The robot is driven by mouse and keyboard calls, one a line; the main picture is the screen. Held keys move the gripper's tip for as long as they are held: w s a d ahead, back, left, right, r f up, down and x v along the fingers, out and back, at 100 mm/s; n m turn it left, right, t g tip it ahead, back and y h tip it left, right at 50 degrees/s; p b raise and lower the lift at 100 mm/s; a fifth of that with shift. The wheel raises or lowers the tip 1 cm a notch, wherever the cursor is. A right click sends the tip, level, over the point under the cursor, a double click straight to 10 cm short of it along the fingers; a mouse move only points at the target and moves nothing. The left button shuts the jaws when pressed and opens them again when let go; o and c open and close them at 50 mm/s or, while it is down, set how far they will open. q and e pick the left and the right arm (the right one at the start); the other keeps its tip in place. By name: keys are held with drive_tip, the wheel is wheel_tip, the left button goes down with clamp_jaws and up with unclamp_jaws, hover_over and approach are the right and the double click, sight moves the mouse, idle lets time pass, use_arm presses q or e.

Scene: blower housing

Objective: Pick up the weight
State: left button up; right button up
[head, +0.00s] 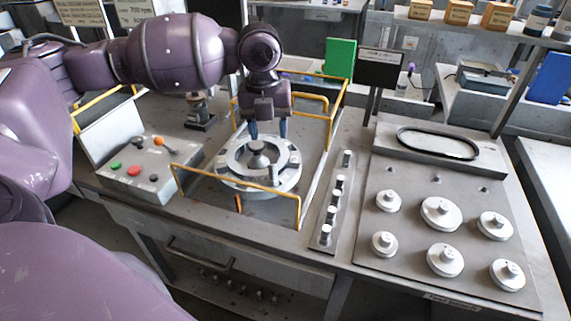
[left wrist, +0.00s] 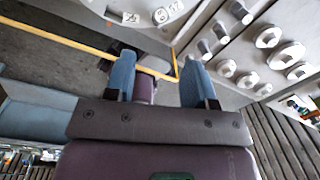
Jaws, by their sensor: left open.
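Several small silver cylindrical weights (head: 340,181) stand in a row on a narrow grey strip right of the rotor. Larger round stepped metal discs (head: 441,213) sit on the grey plate further right; I cannot tell which piece the task means. My left gripper (head: 268,130) points down above the round metal rotor (head: 234,170), open, with nothing seen between its blue fingers. In the left wrist view, the gripper (left wrist: 158,72) is open, and the cylindrical weights (left wrist: 222,30) and discs (left wrist: 287,54) lie to its right, apart from the fingers. My right gripper is not in view.
A yellow guard rail (head: 237,187) surrounds the rotor. A control box (head: 148,170) with coloured buttons stands on the left. A black sign (head: 380,70) on a post rises behind the strip. A raised tray with an oval groove (head: 440,146) lies behind the discs.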

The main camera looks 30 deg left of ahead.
use_arm(q)
hover_over(271, 169)
wheel_tip(271, 169, down, 4)
drive_tip(key=shift+s+a+f+b, duration=0.1)
drive_tip(key=shift+f+b, duration=0.1)
drive_tip(key=shift+b, duration=0.2)
drive_tip(key=shift+f, duration=0.75)
drive_tip(key=f, duration=0.2)
drive_tip(key=w+f+b, duration=0.1)
drive_tip(key=f, duration=0.1)
drive_tip(key=shift+f, duration=0.3)
drive_tip(key=shift+c, duration=0.8)
clamp_jaws()
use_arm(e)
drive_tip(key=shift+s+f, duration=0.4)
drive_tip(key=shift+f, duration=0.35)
use_arm(q)
drive_tip(key=shift+r, duration=0.2)
